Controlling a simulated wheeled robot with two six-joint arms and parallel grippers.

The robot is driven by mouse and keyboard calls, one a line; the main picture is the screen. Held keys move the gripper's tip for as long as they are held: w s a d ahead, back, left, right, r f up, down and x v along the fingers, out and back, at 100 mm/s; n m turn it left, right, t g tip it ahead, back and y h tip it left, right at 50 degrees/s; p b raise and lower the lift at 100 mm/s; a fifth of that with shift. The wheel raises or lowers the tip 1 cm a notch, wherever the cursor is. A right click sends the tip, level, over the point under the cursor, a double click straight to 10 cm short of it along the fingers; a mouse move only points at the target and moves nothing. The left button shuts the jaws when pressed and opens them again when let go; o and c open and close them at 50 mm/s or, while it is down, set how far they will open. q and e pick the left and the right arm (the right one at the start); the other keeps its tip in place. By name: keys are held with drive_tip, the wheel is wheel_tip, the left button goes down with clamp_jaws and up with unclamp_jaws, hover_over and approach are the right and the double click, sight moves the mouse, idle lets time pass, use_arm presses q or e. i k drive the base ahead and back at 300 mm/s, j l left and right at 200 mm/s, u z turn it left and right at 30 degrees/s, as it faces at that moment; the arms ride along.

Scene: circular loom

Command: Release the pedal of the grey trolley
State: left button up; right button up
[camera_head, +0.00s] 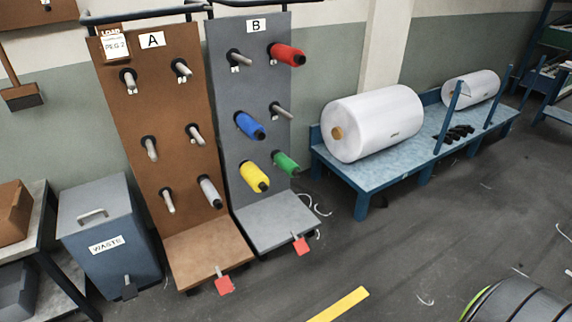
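The grey trolley (226,90) is the upright board marked B, with a grey base plate (275,221). Its red pedal (302,246) sticks out at the front edge of the base plate, close to the floor. I cannot tell from this view whether the pedal is pressed down or up. Red, blue, yellow and green bobbins sit on its pegs, and other pegs are bare. Neither of my grippers shows in the view.
A brown trolley (125,100) marked A, with its own red pedal (224,286), stands close on the left. A waste bin (100,225) is left of it. White rolls (385,112) lie on a blue bench (390,165). The floor in front is mostly open, with thread scraps.

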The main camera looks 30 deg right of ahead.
sight(300, 245)
drive_tip(key=z, duration=1.15)
drive_tip(key=i+l, duration=0.2)
drive_tip(key=i, duration=0.25)
drive_tip(key=i+l, duration=0.2)
drive_tip(key=i, duration=0.25)
drive_tip(key=i+l, duration=0.15)
drive_tip(key=i, duration=0.35)
drive_tip(key=i+l, duration=0.2)
drive_tip(key=i, duration=0.25)
